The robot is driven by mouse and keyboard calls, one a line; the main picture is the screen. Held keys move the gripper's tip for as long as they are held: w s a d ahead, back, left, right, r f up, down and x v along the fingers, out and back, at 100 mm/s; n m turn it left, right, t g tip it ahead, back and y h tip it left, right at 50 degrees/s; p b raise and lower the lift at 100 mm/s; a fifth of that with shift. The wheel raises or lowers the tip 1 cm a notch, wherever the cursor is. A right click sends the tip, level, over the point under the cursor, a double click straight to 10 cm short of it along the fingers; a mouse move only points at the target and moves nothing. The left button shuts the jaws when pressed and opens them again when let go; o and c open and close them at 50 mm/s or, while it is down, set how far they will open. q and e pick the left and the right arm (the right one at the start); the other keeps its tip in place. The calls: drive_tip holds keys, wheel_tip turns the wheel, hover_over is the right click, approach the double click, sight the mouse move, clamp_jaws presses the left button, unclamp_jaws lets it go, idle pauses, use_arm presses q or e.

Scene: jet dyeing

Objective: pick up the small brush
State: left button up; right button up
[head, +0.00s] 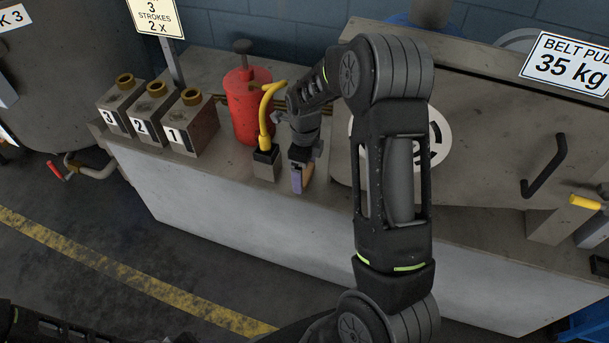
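A small purple and tan object (297,180), which looks like the small brush, stands at the front edge of the grey bench top. My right gripper (301,158) points down right at its top, with the fingers around or against its upper part. The gripper hides that upper part, and I cannot tell whether the fingers are closed on it. My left gripper is out of view; only dark arm parts show at the lower left.
A red pump canister (247,104) with a yellow hose ending in a grey block (266,163) stands close left of my gripper. Numbered blocks (189,122) stand farther left. A lid with a black handle (545,166) is at right. The floor in front is clear.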

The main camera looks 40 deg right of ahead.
sight(304, 174)
drive_tip(key=c, duration=0.8)
drive_tip(key=shift+r, duration=0.15)
drive_tip(key=shift+a+r, duration=0.15)
drive_tip(key=shift+r, duration=0.45)
wheel_tip(304, 174, up, 6)
drive_tip(key=shift+f+p, duration=0.1)
drive_tip(key=shift+p, duration=0.55)
drive_tip(key=s+a, duration=0.3)
drive_tip(key=a, duration=0.2)
drive_tip(key=s+a, duration=0.4)
drive_tip(key=a, duration=0.1)
drive_tip(key=s+a+p, duration=0.1)
drive_tip(key=s+a, duration=0.3)
drive_tip(key=a, duration=0.2)
drive_tip(key=shift+s+a+f, duration=0.1)
drive_tip(key=shift+s+f, duration=0.05)
drive_tip(key=shift+s, duration=0.05)
drive_tip(key=o, duration=0.8)
drive_tip(key=c, duration=0.6)
drive_tip(key=shift+w, duration=0.1)
drive_tip(key=shift+c, duration=0.2)
